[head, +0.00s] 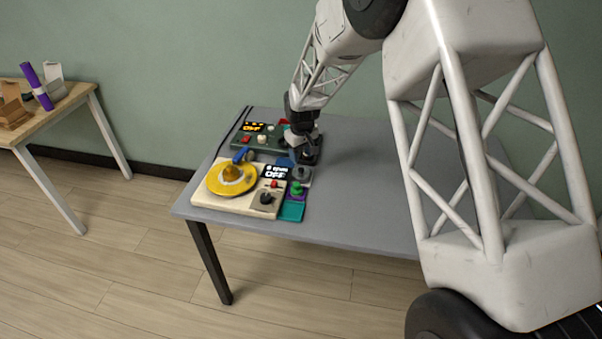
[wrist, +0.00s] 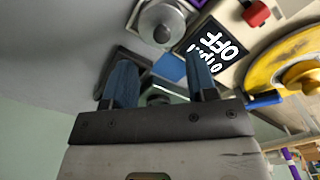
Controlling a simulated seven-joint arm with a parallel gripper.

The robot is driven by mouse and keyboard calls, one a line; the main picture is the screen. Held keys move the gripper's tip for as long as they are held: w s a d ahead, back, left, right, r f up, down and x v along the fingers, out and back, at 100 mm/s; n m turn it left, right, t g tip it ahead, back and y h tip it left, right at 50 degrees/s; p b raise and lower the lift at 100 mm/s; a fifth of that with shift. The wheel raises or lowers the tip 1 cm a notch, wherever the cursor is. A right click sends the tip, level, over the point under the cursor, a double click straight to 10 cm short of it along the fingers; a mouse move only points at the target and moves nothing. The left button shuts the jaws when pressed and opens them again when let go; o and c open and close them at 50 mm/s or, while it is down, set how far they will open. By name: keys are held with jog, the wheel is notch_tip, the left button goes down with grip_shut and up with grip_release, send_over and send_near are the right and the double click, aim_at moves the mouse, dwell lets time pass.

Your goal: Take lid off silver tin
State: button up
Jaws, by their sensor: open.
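A round silver tin (wrist: 153,17) with a knobbed lid (wrist: 162,35) shows at the top of the wrist view, beyond my fingertips. In the head view the small grey round tin (head: 301,174) sits near the middle of the grey table, just in front of my gripper. My gripper (wrist: 160,62) is open, its two blue fingers apart. A dark grey thing with a round knob (wrist: 158,99) shows between the fingers; I cannot tell if they touch it. In the head view my gripper (head: 306,153) points down low over the table and hides part of what is behind it.
A cream device with a yellow disc (head: 232,179) and an OFF display (head: 277,171) stands left of the tin. A green device (head: 262,142) is behind. The grey table's right side (head: 365,190) is clear.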

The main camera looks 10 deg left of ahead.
aim_at(301, 168)
jog(key=shift+f, duration=0.35)
jog(key=shift+f, duration=0.15)
jog(key=shift+s+f, duration=0.1)
jog(key=shift+f, duration=2.35)
jog(key=shift+c, duration=0.4)
grip_shut()
